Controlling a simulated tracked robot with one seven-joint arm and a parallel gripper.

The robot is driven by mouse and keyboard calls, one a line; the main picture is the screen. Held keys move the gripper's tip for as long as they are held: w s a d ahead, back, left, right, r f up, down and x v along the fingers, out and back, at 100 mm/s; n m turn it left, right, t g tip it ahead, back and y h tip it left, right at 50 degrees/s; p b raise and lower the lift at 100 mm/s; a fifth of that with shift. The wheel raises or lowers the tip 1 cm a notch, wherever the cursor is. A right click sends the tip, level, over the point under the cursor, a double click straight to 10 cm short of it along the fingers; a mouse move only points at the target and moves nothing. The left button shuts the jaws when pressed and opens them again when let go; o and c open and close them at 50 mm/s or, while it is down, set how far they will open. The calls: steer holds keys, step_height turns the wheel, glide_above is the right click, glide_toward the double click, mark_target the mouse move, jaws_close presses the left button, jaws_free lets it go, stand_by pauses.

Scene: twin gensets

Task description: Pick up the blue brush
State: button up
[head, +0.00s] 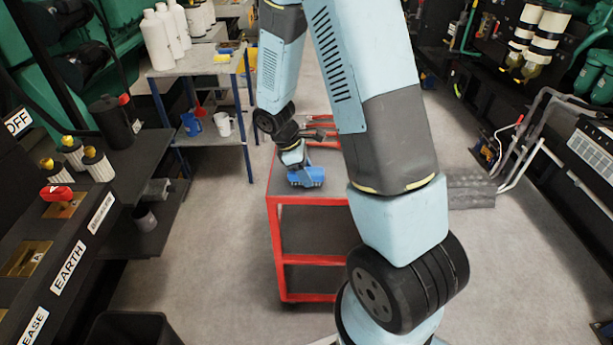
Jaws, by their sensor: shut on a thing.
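The blue brush (306,177) shows in the head view just below the end of my arm, over the grey top of the red cart (325,212). My gripper (297,166) points down at it and is shut on it. The fingertips are small and partly hidden, so their exact hold is unclear. I cannot tell whether the brush touches the cart top or is just above it.
Red-handled tools (322,122) lie at the cart's far end, partly behind my arm. A shelf (200,62) with white bottles and mugs stands at the back left. Dark machine panels line both sides. Open floor (215,235) lies left of the cart.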

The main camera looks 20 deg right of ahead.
mark_target(312, 171)
steer(key=shift+c, duration=1)
steer(key=shift+r, duration=0.15)
steer(key=shift+r, duration=0.3)
steer(key=r, duration=0.3)
steer(key=shift+s+r, duration=0.3)
steer(key=s+r, duration=0.9)
steer(key=s, duration=0.4)
steer(key=shift+s+d, duration=0.15)
steer(key=shift+s, duration=0.05)
